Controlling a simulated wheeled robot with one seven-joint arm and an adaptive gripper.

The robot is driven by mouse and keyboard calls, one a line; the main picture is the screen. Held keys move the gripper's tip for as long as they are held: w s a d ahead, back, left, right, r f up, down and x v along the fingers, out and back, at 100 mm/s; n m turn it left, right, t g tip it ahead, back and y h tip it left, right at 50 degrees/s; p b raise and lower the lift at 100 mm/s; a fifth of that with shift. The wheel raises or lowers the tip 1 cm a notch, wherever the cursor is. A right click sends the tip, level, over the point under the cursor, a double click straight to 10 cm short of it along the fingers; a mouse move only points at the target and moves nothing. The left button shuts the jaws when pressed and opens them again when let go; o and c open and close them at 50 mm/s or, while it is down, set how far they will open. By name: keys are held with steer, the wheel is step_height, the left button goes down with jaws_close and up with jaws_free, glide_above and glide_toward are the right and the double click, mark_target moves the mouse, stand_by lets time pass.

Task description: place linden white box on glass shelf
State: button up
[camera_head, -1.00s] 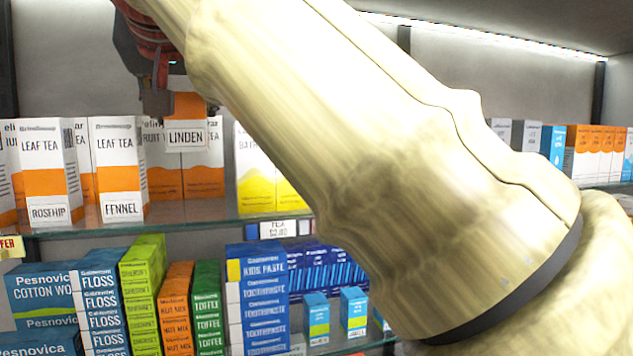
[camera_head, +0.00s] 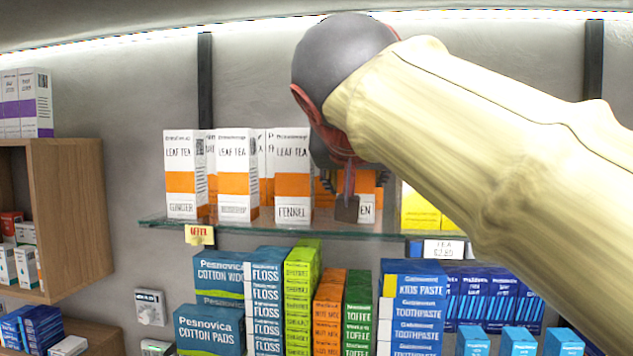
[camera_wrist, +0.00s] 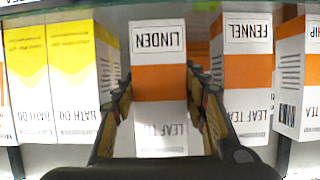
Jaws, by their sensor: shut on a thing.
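The linden white box (camera_wrist: 160,92) is white with an orange band and a LINDEN label. It stands between the fingers of my gripper (camera_wrist: 163,105), which is shut on it; the wrist view shows it upside down. In the head view only a small part of the linden box (camera_head: 367,208) shows, with the end of its label, behind my gripper (camera_head: 346,205). The box is at the glass shelf (camera_head: 290,228), right of the fennel box (camera_head: 293,185). I cannot tell whether its base touches the glass.
Ginger (camera_head: 184,180) and rosehip (camera_head: 236,185) tea boxes stand to the left on the shelf. Yellow bath boxes (camera_head: 420,208) stand to the right. Stacked goods such as toothpaste boxes (camera_head: 415,310) fill the shelf below. A wooden cabinet (camera_head: 75,215) is at the left.

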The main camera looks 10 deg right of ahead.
steer(key=shift+f, duration=0.35)
steer(key=shift+f, duration=0.1)
steer(key=o, duration=1.2)
steer(key=shift+s+a+r, duration=0.2)
steer(key=shift+s+r, duration=0.05)
steer(key=b+v, duration=0.2)
steer(key=v, duration=0.9)
steer(key=shift+s, duration=0.2)
steer(key=shift+f, duration=0.1)
